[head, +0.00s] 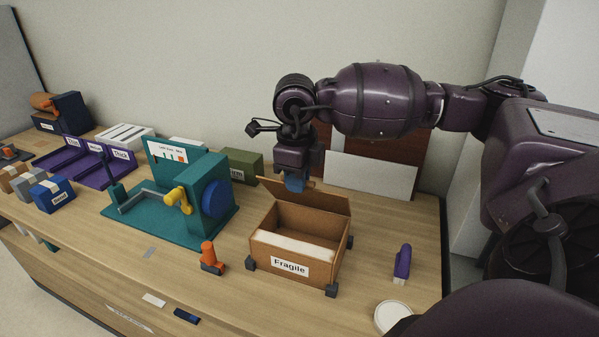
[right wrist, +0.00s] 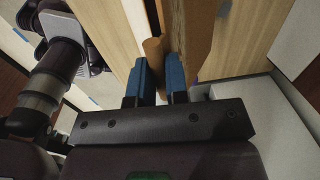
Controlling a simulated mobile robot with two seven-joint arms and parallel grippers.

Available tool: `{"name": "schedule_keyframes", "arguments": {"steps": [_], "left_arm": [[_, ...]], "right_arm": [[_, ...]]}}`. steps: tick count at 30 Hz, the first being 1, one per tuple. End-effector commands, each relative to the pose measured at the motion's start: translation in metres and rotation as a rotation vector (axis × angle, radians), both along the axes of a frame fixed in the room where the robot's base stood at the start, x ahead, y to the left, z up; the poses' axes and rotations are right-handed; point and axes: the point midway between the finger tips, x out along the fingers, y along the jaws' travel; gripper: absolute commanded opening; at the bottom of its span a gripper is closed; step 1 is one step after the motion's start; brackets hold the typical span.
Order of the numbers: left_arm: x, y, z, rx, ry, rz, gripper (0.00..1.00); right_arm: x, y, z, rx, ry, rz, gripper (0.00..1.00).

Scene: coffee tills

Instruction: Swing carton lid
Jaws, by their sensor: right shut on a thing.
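The brown carton (head: 293,243), labelled "Fragile", stands on the wooden table. Its lid (head: 304,194) is raised at the back, so the inside shows, with a white surface within. My right gripper (head: 295,182) reaches down from above to the lid's top edge. In the right wrist view, my right gripper's blue fingers (right wrist: 160,84) are closed on a brown piece at the edge of the carton lid (right wrist: 188,35). The exact contact is partly hidden by the fingers. My left gripper is not in view.
A teal fixture (head: 180,195) with a blue disc and yellow handle stands left of the carton. An orange item (head: 210,258), a purple item (head: 402,262) and a white round dish (head: 393,317) lie nearby. A white panel (head: 370,176) leans behind. Dark corner blocks surround the carton.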

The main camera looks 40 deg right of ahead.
Motion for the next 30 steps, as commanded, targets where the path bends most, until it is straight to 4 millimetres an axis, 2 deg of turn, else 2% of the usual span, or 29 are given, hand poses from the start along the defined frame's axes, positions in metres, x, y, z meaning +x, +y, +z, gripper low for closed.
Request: {"name": "schedule_keyframes", "arguments": {"steps": [8,22,30], "left_arm": [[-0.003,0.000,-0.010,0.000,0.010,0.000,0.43],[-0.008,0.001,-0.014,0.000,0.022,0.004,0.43],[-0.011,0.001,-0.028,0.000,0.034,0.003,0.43]], "right_arm": [[-0.008,0.016,-0.014,0.001,0.004,0.001,0.00],[-0.010,0.018,-0.016,0.001,0.003,0.001,0.00],[-0.016,0.030,-0.034,0.002,0.006,0.003,0.00]]}}
